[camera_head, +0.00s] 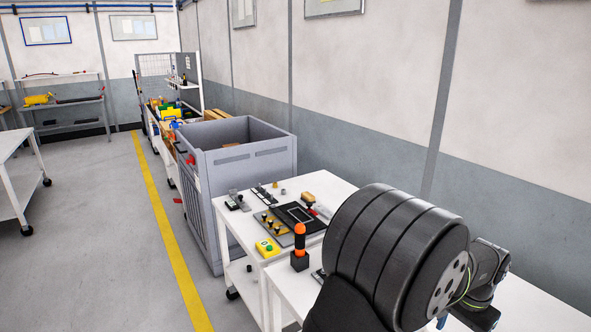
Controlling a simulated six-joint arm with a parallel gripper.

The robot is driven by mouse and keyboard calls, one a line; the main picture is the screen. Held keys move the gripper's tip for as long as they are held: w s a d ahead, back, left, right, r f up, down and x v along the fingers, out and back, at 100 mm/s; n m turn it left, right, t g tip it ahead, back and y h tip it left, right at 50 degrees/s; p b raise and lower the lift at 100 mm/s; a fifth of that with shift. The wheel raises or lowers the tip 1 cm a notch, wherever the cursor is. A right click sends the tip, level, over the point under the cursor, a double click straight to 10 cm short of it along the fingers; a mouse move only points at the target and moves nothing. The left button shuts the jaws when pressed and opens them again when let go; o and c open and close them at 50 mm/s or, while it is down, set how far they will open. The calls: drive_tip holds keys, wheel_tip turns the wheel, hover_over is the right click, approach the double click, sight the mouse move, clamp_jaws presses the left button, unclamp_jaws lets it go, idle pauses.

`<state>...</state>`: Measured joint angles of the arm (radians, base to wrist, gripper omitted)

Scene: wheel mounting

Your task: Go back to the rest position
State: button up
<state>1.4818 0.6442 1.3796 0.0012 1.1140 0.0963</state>
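A large black wheel (385,245) with a grooved tread fills the right foreground. Its side with a grey hub and several bolt holes (450,288) faces right. Another dark rounded part (348,308) shows below it at the bottom edge; I cannot tell what it is. Dark jointed links of my arm show just right of the wheel, partly hidden behind it. The fingers of my gripper do not show, and I cannot tell whether anything touches the wheel.
A white table (340,187) left of the wheel carries a black-and-grey fixture plate (295,215), a yellow button box (267,247) and an orange-and-black handle (299,245). Behind it stands a large grey bin (240,165). Open floor with a yellow line (165,220) lies left.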

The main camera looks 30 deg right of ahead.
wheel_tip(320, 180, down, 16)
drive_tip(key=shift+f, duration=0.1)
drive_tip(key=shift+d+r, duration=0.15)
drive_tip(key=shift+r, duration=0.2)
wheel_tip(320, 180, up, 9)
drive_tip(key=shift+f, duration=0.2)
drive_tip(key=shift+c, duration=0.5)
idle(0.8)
